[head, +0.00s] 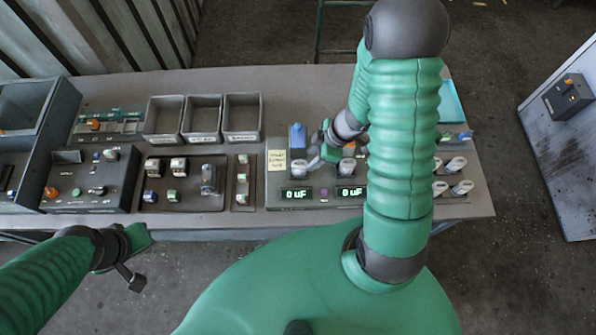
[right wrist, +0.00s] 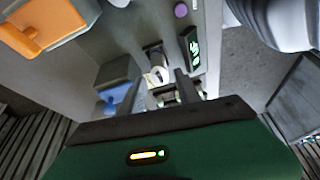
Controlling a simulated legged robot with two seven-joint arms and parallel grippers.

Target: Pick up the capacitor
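A silver-white capacitor-like cylinder (head: 298,167) stands on the grey tester panel above the left "0 uF" display. In the right wrist view a pale round part (right wrist: 158,74), apparently the same one, shows between the two dark fingers. My right gripper (head: 316,160) is low over the panel, just right of that cylinder, its fingers apart; it also shows in the right wrist view (right wrist: 160,92). I cannot tell whether the fingers touch it. A second silver cylinder (head: 347,167) stands to the right. My left gripper (head: 136,262) is off the table's front edge, its finger opening unclear.
The left display (head: 297,193) lies in front. Three empty grey bins (head: 242,137) and panels with small parts (head: 180,205) fill the left.

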